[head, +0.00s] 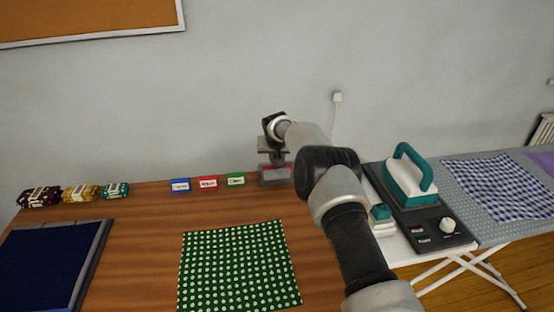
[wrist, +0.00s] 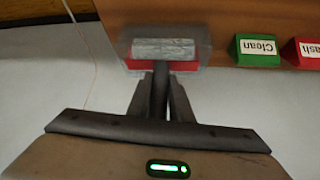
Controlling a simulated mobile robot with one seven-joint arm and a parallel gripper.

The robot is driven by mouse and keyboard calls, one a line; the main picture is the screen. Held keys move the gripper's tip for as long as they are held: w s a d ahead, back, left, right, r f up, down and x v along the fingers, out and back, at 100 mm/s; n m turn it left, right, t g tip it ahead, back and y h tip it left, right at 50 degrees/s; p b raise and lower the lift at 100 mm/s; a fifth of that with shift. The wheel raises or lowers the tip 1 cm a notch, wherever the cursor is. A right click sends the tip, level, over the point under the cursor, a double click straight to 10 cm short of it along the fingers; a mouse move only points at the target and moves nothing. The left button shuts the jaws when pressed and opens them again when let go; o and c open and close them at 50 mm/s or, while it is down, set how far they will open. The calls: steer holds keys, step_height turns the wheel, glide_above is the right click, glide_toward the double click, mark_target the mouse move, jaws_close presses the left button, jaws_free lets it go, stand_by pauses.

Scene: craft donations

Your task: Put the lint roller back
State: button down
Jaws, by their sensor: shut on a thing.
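My gripper (head: 273,152) is at the back of the table, over a grey see-through holder (head: 268,182) near the wall. In the wrist view the gripper (wrist: 160,80) has its dark fingers close together, shut on the lint roller, whose gripped part is mostly hidden between them. The roller's pale grey cylinder (wrist: 163,46) shows just beyond the fingertips, within the outline of the holder (wrist: 202,42). A red area shows beside the cylinder. I cannot tell whether the roller rests on the holder's bottom.
Blue (head: 180,185), red (head: 207,183) and green (head: 236,180) labelled blocks stand left of the holder. A green dotted cloth (head: 240,265) lies in front. Rolled fabrics and a dark blue mat (head: 45,265) are at left. An iron (head: 410,180) stands on the board at right.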

steer(key=c, duration=1.6)
jaws_free()
